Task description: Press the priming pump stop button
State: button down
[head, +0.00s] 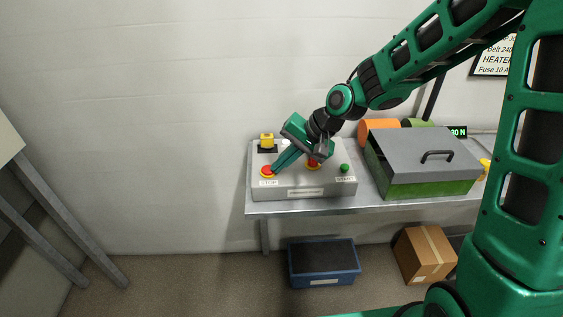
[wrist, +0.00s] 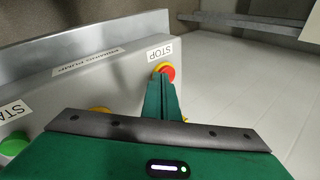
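The red stop button (head: 267,169) sits in a yellow ring at the left front of a grey control box (head: 305,185), above a STOP label. It also shows in the wrist view (wrist: 169,71), beside the STOP label. The box's front label reads PRIMING PUMP (wrist: 88,61). My gripper (head: 275,170) reaches down and left over the box, its fingertips at the stop button. In the wrist view, its green fingers (wrist: 160,78) look closed together, with nothing between them. The tips overlap the button's edge; I cannot tell whether they touch it.
A green start button (head: 345,168) is at the box's right. Another red button (head: 312,164) is partly hidden by my gripper. A yellow part (head: 266,141) stands at the back left. A grey-lidded green case (head: 425,160) is right of the box.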

jog(key=shift+s+a+f, duration=0.2)
jog(key=shift+s+f, duration=0.15)
jog(key=shift+s+r, duration=0.1)
jog(key=shift+w+d+r, duration=0.6)
jog(key=shift+w+d, duration=0.15)
jog(key=shift+w, duration=0.15)
jog(key=v, duration=1.3)
jog(key=shift+s+a, duration=0.3)
jog(key=shift+s, duration=0.05)
